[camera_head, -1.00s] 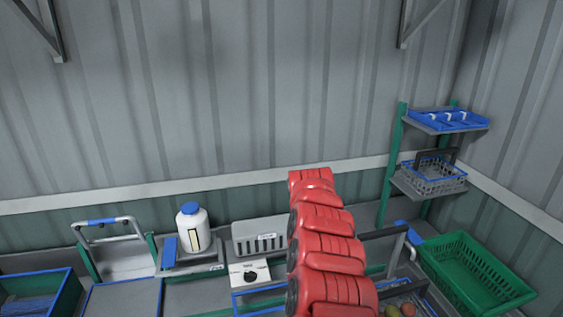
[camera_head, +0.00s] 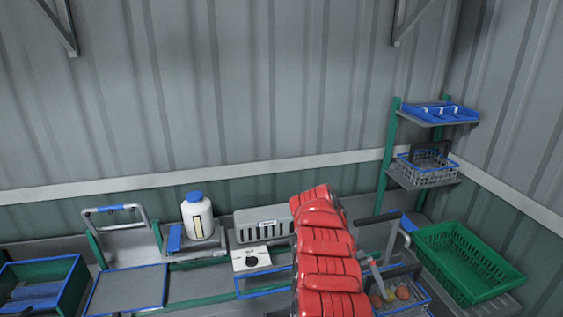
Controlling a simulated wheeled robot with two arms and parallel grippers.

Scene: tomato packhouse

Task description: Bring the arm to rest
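A red segmented arm of mine (camera_head: 328,255) rises from the bottom edge, right of the middle. It stands in front of the bench, and I cannot tell which of my two arms it is. I make out no gripper fingertips on it. My other arm does not show. The arm hides part of the bench behind it and part of a blue-rimmed basket (camera_head: 408,311) holding several round fruits.
The bench along the wall carries a white bottle with a blue cap (camera_head: 199,217), a grey slotted box (camera_head: 262,224) and a white dial box (camera_head: 251,259). A green crate (camera_head: 466,262) stands right. A blue-rimmed tray (camera_head: 126,291) lies bare at left. A corner shelf (camera_head: 426,178) holds a basket.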

